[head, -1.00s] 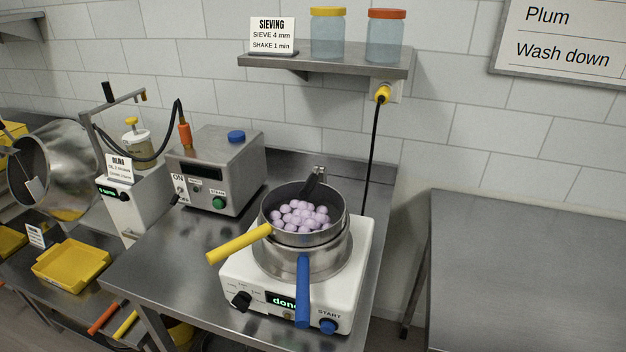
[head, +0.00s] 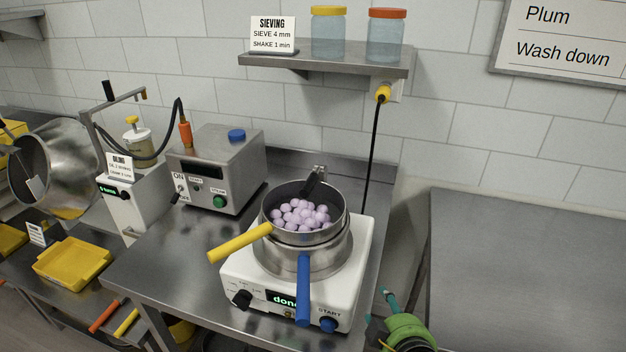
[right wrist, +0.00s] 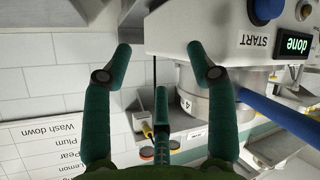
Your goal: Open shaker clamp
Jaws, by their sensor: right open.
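The white shaker (head: 354,262) stands on the steel bench with its display reading "done". A steel sieve (head: 340,212) with a yellow handle (head: 240,242) sits on it, holding several pale purple balls (head: 300,215). Below the sieve is a pan with a blue handle (head: 303,290). The clamp (head: 314,180), a black lever on a metal bracket, stands at the sieve's back rim. My right gripper (head: 389,299) enters at the bottom, right of the shaker and apart from it. In the right wrist view, its teal fingers (right wrist: 160,58) are spread and empty; the shaker (right wrist: 230,25) appears upside down. My left gripper is out of view.
A grey steel box machine (head: 220,170) stands left of the shaker. A shelf (head: 330,64) with two jars hangs above. A black cord (head: 370,150) runs down the wall behind. An empty steel table (head: 530,270) is at the right, with a gap before it.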

